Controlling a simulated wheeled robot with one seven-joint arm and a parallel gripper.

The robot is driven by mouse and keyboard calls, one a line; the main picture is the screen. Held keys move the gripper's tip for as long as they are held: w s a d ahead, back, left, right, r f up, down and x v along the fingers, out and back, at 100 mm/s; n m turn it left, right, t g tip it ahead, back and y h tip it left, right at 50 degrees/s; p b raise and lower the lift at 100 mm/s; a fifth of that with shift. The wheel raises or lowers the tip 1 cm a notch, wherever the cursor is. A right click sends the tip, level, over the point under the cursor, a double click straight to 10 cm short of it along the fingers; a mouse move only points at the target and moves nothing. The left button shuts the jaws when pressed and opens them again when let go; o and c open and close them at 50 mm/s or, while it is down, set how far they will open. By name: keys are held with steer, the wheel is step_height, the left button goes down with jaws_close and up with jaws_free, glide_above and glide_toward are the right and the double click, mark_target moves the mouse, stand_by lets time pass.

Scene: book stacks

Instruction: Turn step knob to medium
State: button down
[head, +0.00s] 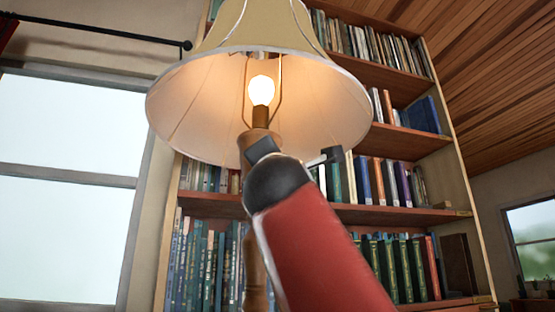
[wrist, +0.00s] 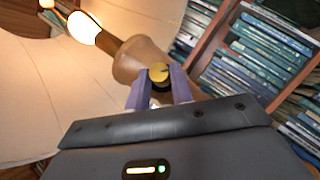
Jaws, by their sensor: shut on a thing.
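A lamp with a cream shade (head: 345,105) and a lit bulb (head: 262,90) stands ahead of me. Its wooden post (head: 255,265) runs down behind my arm. In the wrist view the small brass step knob (wrist: 159,73) sticks out from the wooden socket body (wrist: 140,58), below the bulb (wrist: 84,28). My gripper (wrist: 160,90) has its two purple fingers on either side of the knob and is shut on it. In the head view my arm's dark end covers the knob and most of the fingers. The knob's exact setting cannot be read.
A tall bookcase (head: 400,215) full of books stands close behind the lamp. A bright window (head: 65,180) is at the left, and a smaller window (head: 532,235) is at the far right. The shade's rim surrounds the space above my gripper.

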steer(key=shift+s+a+r+m+g+h+p, duration=0.15)
steer(key=shift+m+g+h+p, duration=0.4)
steer(key=shift+m+p, duration=0.5)
steer(key=shift+w+d+r+m+g+h+p, duration=0.1)
steer(key=shift+m+g+h+p, duration=0.3)
steer(key=shift+m+g+p, duration=0.5)
steer(key=shift+s+a+r+m+g+h+p, duration=0.15)
steer(key=shift+m+g+h+p, duration=0.3)
steer(key=shift+m+p, duration=0.75)
steer(key=shift+w+f, duration=0.1)
steer(key=c, duration=1.2)
jaws_free()
steer(key=shift+c, duration=0.2)
